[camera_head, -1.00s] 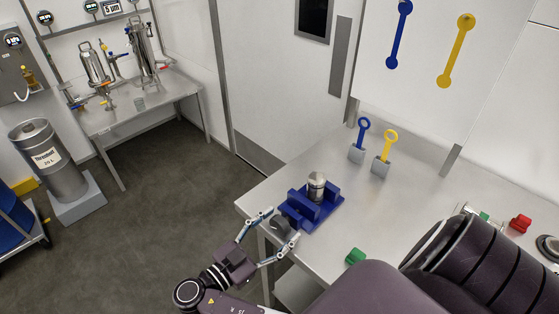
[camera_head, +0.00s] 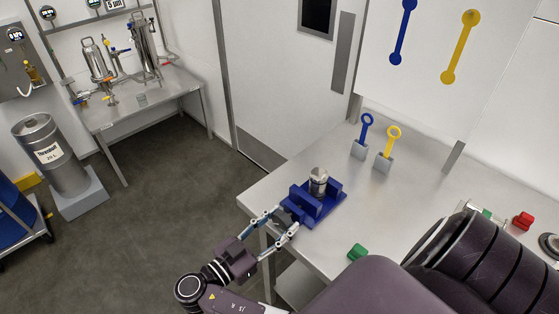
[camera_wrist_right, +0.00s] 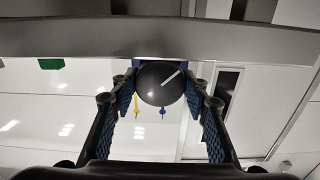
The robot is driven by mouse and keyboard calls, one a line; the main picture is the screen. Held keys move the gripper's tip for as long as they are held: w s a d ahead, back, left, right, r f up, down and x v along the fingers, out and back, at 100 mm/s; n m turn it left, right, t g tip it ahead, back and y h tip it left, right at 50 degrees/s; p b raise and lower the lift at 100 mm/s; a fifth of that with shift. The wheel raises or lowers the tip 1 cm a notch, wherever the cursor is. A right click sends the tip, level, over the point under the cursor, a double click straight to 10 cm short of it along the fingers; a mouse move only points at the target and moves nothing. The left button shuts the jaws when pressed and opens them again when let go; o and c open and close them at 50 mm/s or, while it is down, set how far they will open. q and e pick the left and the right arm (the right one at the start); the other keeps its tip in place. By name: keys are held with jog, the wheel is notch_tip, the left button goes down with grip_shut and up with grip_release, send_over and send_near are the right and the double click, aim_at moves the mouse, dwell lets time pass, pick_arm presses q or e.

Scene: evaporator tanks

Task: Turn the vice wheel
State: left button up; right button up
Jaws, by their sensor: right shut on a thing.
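The blue vice (camera_head: 327,205) stands at the near left corner of the steel table, with a metal cylinder (camera_head: 318,181) between its jaws. The vice wheel (camera_wrist_right: 160,86) is a dark round knob with a white line slanting up to the right. It is on the side of the vice facing my right gripper (camera_head: 284,219), partly hidden in the head view. The gripper's two fingers (camera_wrist_right: 162,92) are shut on the wheel from both sides. My left gripper is not in view.
Blue (camera_head: 365,130) and yellow (camera_head: 391,142) ring-topped tools stand in grey holders farther back. The tabletop (camera_head: 420,190) is clear in the middle.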

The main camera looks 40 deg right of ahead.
jog(key=n, duration=0.4)
jog(key=shift+n, duration=0.3)
jog(key=shift+r, duration=0.1)
dwell(0.4)
jog(key=o, duration=1.2)
jog(key=shift+d, duration=0.1)
jog(key=shift+c, duration=0.2)
jog(key=shift+n, duration=0.3)
